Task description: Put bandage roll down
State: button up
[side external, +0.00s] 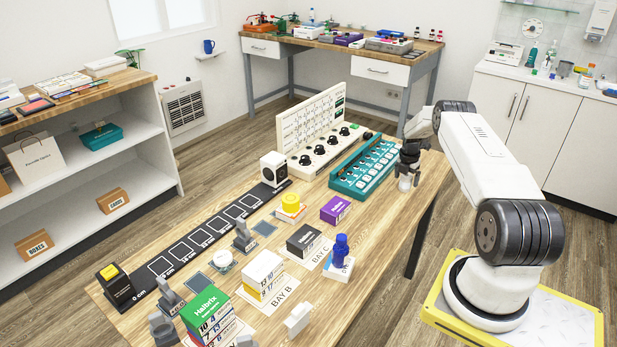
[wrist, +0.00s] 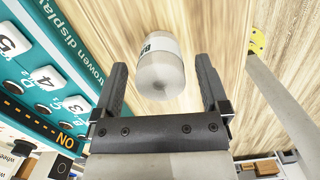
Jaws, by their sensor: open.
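A whitish cylinder with a printed label, apparently the bandage roll (wrist: 158,74), is at the wooden table in the wrist view. In the side view it shows as a small pale shape (side external: 404,184) under my gripper (side external: 408,165), near the table's far right edge. My gripper is open, and in the wrist view its two dark fingers (wrist: 160,66) stand on either side of the roll with a visible gap at each side. The label is only partly readable. Whether the roll's underside touches the table is hard to tell.
A teal display tray (side external: 345,184) with numbered tiles lies close left of my gripper. Behind it stands a white panel with black knobs (side external: 320,150). A purple box (side external: 335,209), a blue bottle (side external: 341,249) and a yellow-topped item (side external: 290,203) stand nearer. Bare wood lies right of the purple box.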

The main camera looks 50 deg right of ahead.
aim_at(405, 177)
jog(key=shift+w+a+r, duration=0.1)
jog(key=shift+a+r, duration=0.1)
jog(key=shift+r, duration=1.4)
jog(key=shift+s+a+r, duration=0.1)
jog(key=shift+a+r, duration=0.1)
jog(key=shift+r, duration=1.35)
jog(key=shift+w+a+r, duration=0.1)
jog(key=shift+a+r, duration=0.1)
jog(key=shift+r, duration=1.4)
jog(key=shift+w+a+r, duration=0.1)
jog(key=shift+w, duration=0.05)
jog(key=w+a+r+m+t, duration=0.1)
jog(key=w+a+r+m, duration=0.2)
jog(key=a, duration=0.7)
jog(key=w+a+r+m, duration=0.2)
jog(key=w+a+r, duration=0.2)
jog(key=a, duration=0.6)
jog(key=w+a+r+m+t, duration=0.1)
jog(key=w+a+r+m, duration=0.2)
jog(key=a, duration=0.6)
jog(key=s+a+r+m, duration=0.1)
jog(key=s+a+m, duration=0.3)
jog(key=s+a, duration=0.3)
jog(key=s+a+r+m+y, duration=0.1)
jog(key=s+a+m, duration=0.3)
jog(key=a, duration=1.2)
jog(key=s, duration=0.3)
jog(key=shift+s+t, duration=0.2)
jog(key=shift+t, duration=0.2)
